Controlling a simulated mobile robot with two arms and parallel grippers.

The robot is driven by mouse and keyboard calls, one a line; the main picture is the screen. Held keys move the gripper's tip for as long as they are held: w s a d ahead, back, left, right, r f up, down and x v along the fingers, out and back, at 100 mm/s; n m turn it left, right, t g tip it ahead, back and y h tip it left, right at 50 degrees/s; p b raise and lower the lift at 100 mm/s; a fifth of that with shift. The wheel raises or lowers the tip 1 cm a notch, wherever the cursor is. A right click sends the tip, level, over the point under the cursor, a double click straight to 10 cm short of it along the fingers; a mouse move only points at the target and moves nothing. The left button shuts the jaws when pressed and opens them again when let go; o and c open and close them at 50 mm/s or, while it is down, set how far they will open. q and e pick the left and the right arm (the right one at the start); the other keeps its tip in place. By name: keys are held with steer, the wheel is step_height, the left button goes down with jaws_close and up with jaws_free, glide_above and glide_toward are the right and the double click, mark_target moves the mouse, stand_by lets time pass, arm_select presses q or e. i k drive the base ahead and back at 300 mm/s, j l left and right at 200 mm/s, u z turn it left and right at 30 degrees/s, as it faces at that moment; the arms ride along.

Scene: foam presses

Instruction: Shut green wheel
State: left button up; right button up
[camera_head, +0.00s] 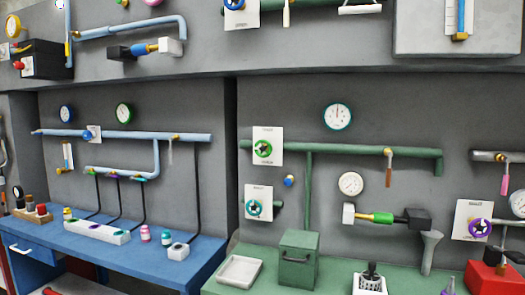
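A small green wheel (264,149) sits on a white plate on the green pipe (340,152) of the middle wall panel. The small print on the plate is too blurred to read. Below it a teal wheel (254,208) sits on a second white plate. Neither gripper nor any arm shows in the head view. Nothing covers the green wheel.
A green bench (335,277) stands below the panel, with a green box (299,260), a white tray (240,270) and a funnel (431,250). A blue bench (60,245) stands at left. A purple wheel (480,226) is at right. The space before the green wheel looks clear.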

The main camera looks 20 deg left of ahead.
mark_target(264, 149)
steer(key=i+j+u, duration=0.15)
steer(key=i+j, duration=0.25)
steer(key=i+j+u, duration=0.2)
steer(key=i+j, duration=0.15)
steer(key=i, duration=0.2)
